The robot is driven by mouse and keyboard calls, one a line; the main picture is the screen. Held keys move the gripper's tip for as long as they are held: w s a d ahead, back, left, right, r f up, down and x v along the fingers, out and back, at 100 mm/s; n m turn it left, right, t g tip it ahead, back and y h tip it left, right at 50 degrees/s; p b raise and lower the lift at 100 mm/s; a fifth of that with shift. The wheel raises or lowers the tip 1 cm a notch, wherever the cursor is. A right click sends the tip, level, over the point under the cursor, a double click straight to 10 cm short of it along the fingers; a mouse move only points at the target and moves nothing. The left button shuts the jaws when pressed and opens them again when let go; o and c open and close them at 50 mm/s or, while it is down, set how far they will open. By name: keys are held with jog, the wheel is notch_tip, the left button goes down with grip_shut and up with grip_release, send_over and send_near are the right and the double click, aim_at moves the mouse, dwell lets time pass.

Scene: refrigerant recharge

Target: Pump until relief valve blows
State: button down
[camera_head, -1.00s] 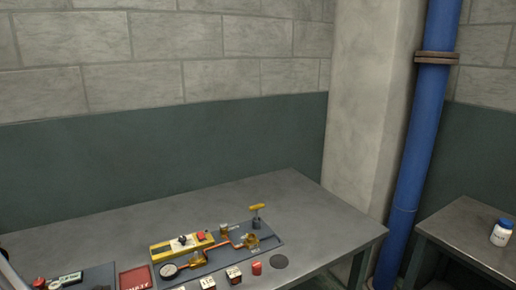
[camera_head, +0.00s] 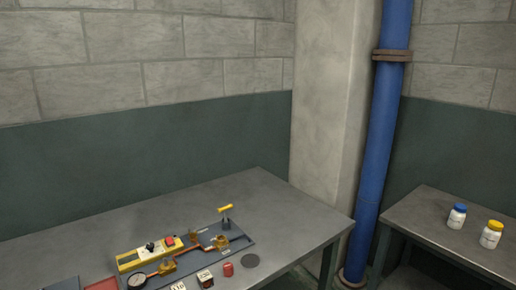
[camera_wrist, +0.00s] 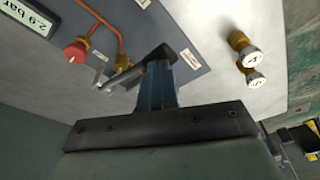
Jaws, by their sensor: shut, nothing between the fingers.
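In the wrist view, my gripper (camera_wrist: 158,60) is shut, its dark fingers over a dark grey panel (camera_wrist: 195,45). A grey lever-like bar (camera_wrist: 124,77) lies beside the fingertips; I cannot tell whether they touch it. A display (camera_wrist: 30,14) reads 2.9 bar. A red knob (camera_wrist: 76,50) sits on a brass fitting joined to copper pipe (camera_wrist: 112,22). Which part is the relief valve I cannot tell. My gripper is outside the head view.
Two brass pieces with white numbered tops (camera_wrist: 242,42) stand right of the panel. On the bench (camera_head: 90,227) are a yellow box (camera_head: 128,262) with a red button, a red cylinder (camera_head: 228,269) and a dark disc (camera_head: 249,261). A side table (camera_head: 425,205) holds two bottles.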

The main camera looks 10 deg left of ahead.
jog(key=shift+f, duration=1.85)
jog(key=shift+r, duration=2.65)
jog(key=shift+f, duration=0.1)
jog(key=shift+f, duration=0.9)
jog(key=shift+r, duration=1)
jog(key=shift+f, duration=0.15)
